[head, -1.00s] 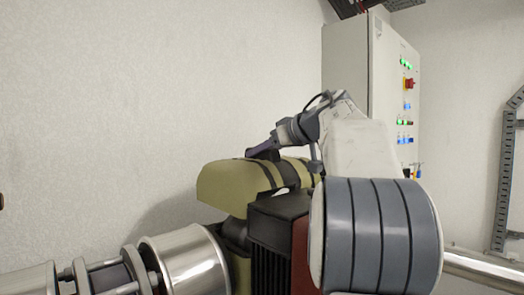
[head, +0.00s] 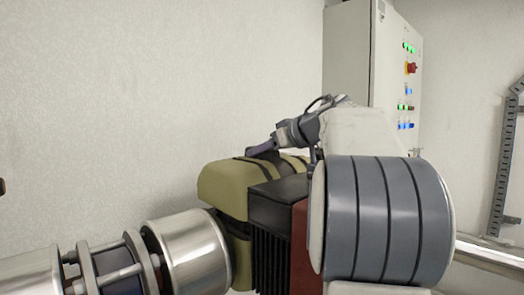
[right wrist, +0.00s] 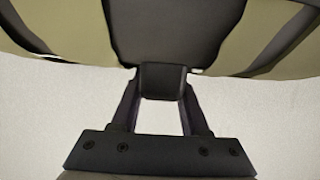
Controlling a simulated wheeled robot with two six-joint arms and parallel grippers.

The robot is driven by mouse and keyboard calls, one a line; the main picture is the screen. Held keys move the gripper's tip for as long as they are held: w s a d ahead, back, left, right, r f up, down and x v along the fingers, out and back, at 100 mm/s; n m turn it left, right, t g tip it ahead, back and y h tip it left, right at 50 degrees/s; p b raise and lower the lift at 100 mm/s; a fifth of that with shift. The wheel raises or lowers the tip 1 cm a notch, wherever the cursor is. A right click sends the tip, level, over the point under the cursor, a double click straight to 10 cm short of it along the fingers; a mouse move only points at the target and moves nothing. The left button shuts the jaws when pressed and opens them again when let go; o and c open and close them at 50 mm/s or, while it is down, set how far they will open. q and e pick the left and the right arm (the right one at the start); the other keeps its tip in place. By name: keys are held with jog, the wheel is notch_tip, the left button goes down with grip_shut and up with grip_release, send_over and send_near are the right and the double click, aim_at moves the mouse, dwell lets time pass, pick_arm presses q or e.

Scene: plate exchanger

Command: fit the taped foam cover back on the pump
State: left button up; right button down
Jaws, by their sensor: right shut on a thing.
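The foam cover (head: 222,190) is olive green with black tape bands. It sits at the middle of the head view, low over the pump, behind the black finned body (head: 270,235). A lower olive part (head: 241,262) shows just under it, with little gap between them. I cannot tell whether the cover is fully seated. My right gripper (head: 262,149) is at the cover's top. In the right wrist view the gripper (right wrist: 161,84) is shut on a black grip block of the cover (right wrist: 60,22). The cover's far side is hidden by the finned body and my right arm. My left gripper is not in view.
A shiny metal pipe with flanges (head: 187,255) runs in from the lower left, close to the cover. A red part (head: 299,245) adjoins the finned body. A control cabinet (head: 345,60) stands behind at the right. The wall area above the cover is clear.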

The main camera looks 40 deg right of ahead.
jog(key=shift+f, duration=0.2)
jog(key=shift+r+p, duration=1.55)
jog(key=shift+r, duration=2.85)
jog(key=shift+f, duration=2.85)
